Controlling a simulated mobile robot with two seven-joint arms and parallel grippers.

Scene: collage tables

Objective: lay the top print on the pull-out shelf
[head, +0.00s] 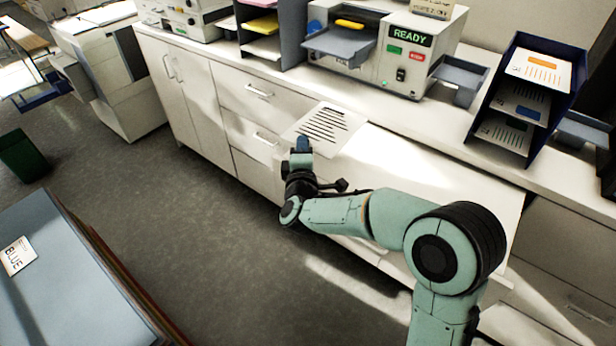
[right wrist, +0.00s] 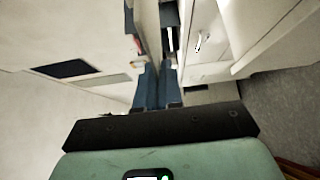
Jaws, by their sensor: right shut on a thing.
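A white print (head: 325,128) with dark printed lines is held at its near edge by my right gripper (head: 300,148), in front of the cabinet drawers and near the counter edge. The blue fingers of this gripper also show close together in the right wrist view (right wrist: 158,88). The pull-out shelf (head: 440,200) is a pale, flat surface in front of the counter, to the right of the print and partly hidden by my right arm. I cannot tell whether the print touches any surface. My left gripper is not in view.
A machine with a READY sign (head: 408,38) and a grey tray (head: 340,44) stands on the counter. A dark blue rack (head: 570,85) holding several prints is at the right. A blue-topped stack (head: 60,290) is at the lower left. The floor between is clear.

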